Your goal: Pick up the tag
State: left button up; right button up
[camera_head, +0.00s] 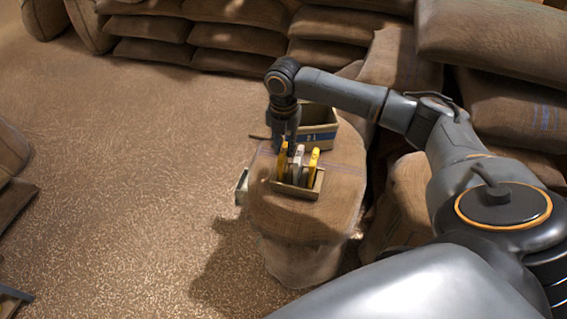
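Several upright tags stand in a small wooden tray (300,191) on top of a full sack. A yellow tag (281,163) is at the left, a pale grey-white tag (298,162) in the middle and another yellow tag (313,164) at the right. My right gripper (291,148) points down at the tops of the left and middle tags. Its fingers are small and dark here. I cannot tell whether they touch or hold a tag. My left gripper is not in view.
A wooden box with a blue band (320,138) stands just behind the tray on the sack (343,190). Stacked sacks (235,38) line the back, and more sacks (505,45) crowd the right. The grain-strewn floor (130,150) at the left is open.

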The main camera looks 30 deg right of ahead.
jog(key=shift+w+f, duration=0.1)
jog(key=shift+f, duration=1.25)
grip_shut()
jog(key=shift+r, duration=0.15)
